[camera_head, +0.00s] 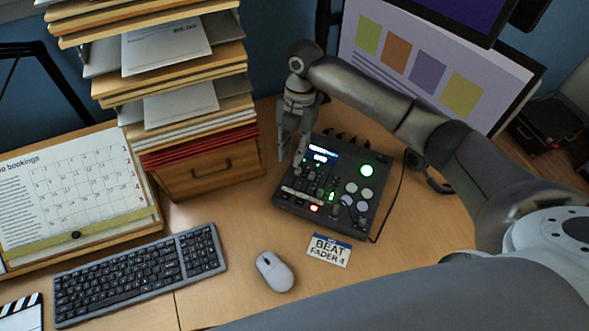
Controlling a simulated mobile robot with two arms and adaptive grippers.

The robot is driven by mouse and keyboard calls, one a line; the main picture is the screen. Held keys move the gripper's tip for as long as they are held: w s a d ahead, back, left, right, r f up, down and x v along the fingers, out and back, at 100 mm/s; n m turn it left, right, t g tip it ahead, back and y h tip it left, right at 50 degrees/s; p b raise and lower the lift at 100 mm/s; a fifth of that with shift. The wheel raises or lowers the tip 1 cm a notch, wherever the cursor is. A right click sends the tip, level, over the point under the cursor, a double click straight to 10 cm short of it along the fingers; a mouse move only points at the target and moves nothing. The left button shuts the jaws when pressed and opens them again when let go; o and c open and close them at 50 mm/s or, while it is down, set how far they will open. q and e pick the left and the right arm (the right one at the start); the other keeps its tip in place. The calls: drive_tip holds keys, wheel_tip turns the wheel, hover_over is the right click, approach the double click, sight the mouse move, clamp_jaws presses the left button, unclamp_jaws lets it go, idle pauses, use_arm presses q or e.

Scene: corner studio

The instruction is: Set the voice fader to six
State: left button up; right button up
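The dark audio mixer (330,190) lies on the desk in the middle, with several faders, lit buttons and round pads. Its fader labels and scale marks are too small to read, so I cannot tell which is the voice fader or where it stands. My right gripper (293,152) points down at the mixer's far left corner, its fingers a little apart with nothing seen between them. I cannot tell whether it touches the mixer. My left gripper is not in view.
A card (329,250) reading "BEAT FADER 4" lies in front of the mixer. A mouse (275,272) and keyboard (140,272) are at the front left. A wooden drawer unit (205,173) under stacked papers stands close left of my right gripper. A monitor (430,65) stands behind.

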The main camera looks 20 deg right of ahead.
sight(298, 170)
drive_tip(key=f+b, duration=0.2)
drive_tip(key=f, duration=0.1)
drive_tip(key=w+d+f+t+h+b, duration=0.1)
drive_tip(key=f, duration=0.3)
drive_tip(key=d+f+t+h+b, duration=0.1)
drive_tip(key=f+b, duration=0.1)
drive_tip(key=f, duration=0.2)
drive_tip(key=shift+w+b, duration=0.3)
drive_tip(key=shift+w, duration=0.05)
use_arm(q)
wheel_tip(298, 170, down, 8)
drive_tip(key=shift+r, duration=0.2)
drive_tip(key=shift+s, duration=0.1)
use_arm(e)
drive_tip(key=shift+r, duration=0.1)
clamp_jaws()
